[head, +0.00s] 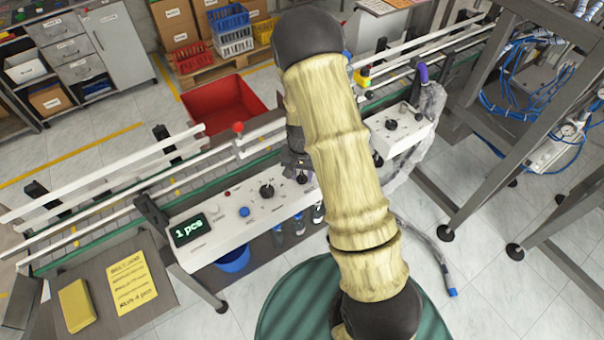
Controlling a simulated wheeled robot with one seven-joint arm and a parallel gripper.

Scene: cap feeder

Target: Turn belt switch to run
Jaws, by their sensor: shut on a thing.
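The white control panel (215,240) is fixed along the near side of the conveyor. It bears a green display (189,229) reading "1 pcs", a blue button (243,211) and a black rotary knob (267,190). My gripper (302,174) is low over the panel's right end, mostly hidden behind my pale arm. It is shut on what appears to be the belt switch there. The switch itself is covered, so its position cannot be read.
A red bin (222,104) stands behind the conveyor rails. A second white box with black knobs (392,124) is right of my arm. A yellow note (132,284) and a yellow block (76,305) lie at the lower left. A metal frame (480,95) stands at the right.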

